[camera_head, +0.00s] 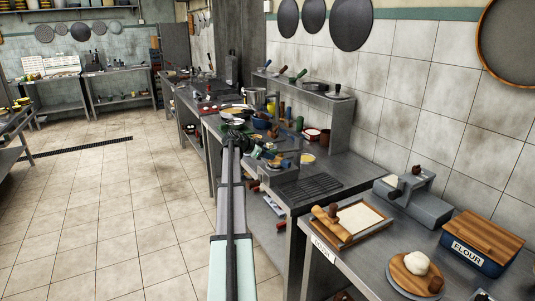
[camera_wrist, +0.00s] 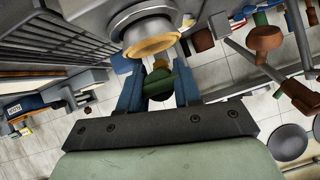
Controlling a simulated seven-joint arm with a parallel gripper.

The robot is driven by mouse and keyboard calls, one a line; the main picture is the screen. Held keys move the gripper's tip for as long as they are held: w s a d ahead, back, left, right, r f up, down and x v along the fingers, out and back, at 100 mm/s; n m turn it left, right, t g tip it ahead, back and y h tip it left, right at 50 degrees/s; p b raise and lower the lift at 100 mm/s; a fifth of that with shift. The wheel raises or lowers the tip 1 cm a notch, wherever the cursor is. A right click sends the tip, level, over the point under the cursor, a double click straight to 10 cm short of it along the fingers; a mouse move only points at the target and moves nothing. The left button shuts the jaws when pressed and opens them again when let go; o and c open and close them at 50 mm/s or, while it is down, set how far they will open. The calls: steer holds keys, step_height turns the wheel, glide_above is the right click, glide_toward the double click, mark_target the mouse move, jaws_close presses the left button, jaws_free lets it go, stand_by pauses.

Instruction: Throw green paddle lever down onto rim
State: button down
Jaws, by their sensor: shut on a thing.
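In the wrist view my gripper (camera_wrist: 160,72) has its two blue-grey fingers closed around a dark green rounded piece (camera_wrist: 161,84), which looks like the green paddle lever. Just beyond the fingertips is a round grey metal part with a tan ring-shaped rim (camera_wrist: 152,46). The lever's end is close to this rim; I cannot tell whether they touch.
A slotted drain grate (camera_head: 306,188) lies right of my gripper. The near counter holds a wooden tray (camera_head: 352,222), a grey press (camera_head: 420,205), a flour box (camera_head: 484,240) and a round board with dough (camera_head: 398,275). Cluttered pots and tools stand behind. The tiled floor (camera_head: 110,220) at left is clear.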

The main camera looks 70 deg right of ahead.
steer(key=c, duration=0.8)
jaws_free()
steer(key=v, duration=1.3)
steer(key=shift+w+a+r, duration=0.15)
steer(key=shift+a+r, duration=0.15)
steer(key=shift+c, duration=0.6)
